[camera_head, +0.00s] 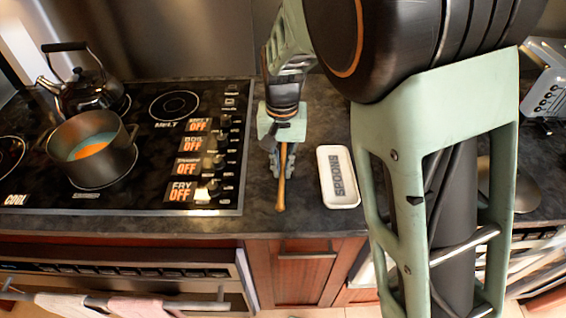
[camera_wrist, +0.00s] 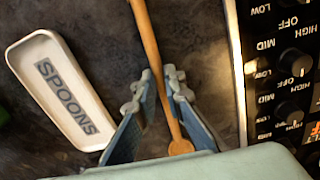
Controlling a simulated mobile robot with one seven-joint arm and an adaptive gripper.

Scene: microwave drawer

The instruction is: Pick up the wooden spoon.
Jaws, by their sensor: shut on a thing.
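The wooden spoon (camera_head: 281,190) is thin and light brown. My gripper (camera_head: 279,162) is over the dark counter between the stovetop and the spoon rest, and is shut on the spoon. In the wrist view the spoon (camera_wrist: 148,38) passes between the two fingertips of my gripper (camera_wrist: 160,82), and its wider end lies toward the palm. I cannot tell whether the spoon is clear of the counter. Part of it is hidden by the gripper in the head view.
A white spoon rest marked SPOONS (camera_head: 325,192) lies right of the gripper. A stovetop (camera_head: 140,196) with knobs is at left, bearing a pot (camera_head: 120,160) and a dark kettle (camera_head: 92,90). The counter's front edge is close below the spoon. My own arm covers the right side.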

